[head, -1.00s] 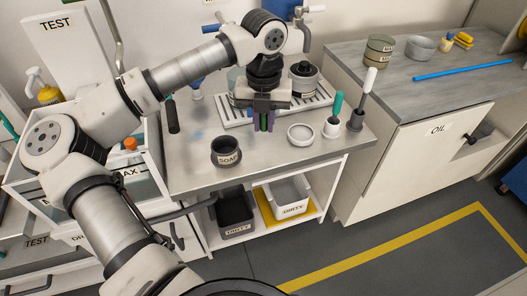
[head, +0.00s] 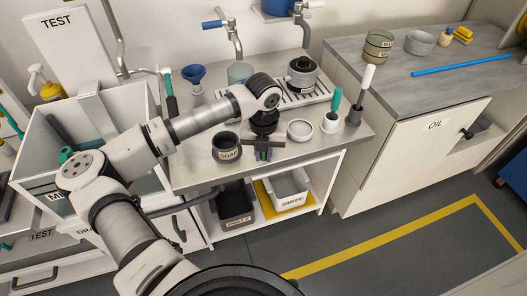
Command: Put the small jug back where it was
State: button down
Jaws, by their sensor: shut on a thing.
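A small dark grey round vessel labelled SOAP (head: 227,147) stands upright near the front edge of the steel worktop; I take it for the small jug. My gripper (head: 262,154) is just right of it, low over the worktop's front part, pointing down, its fingers shut. The fingers are at the vessel's right side. The exact contact is hidden by the gripper body, and I cannot see a handle. The vessel looks empty and level.
A white dish (head: 300,130) and brushes in holders (head: 331,122) stand close on the gripper's right. Behind are a draining grate, a lidded pot (head: 302,75), a pale green cup (head: 240,72), a blue funnel (head: 194,75) and taps. An open box (head: 110,150) is left.

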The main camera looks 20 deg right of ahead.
jog(key=shift+f, duration=0.15)
jog(key=c, duration=1.3)
grip_release()
jog(key=shift+c, duration=0.2)
notch_tip(320, 180, up, 12)
jog(key=b, duration=0.3)
jog(key=shift+r, duration=0.2)
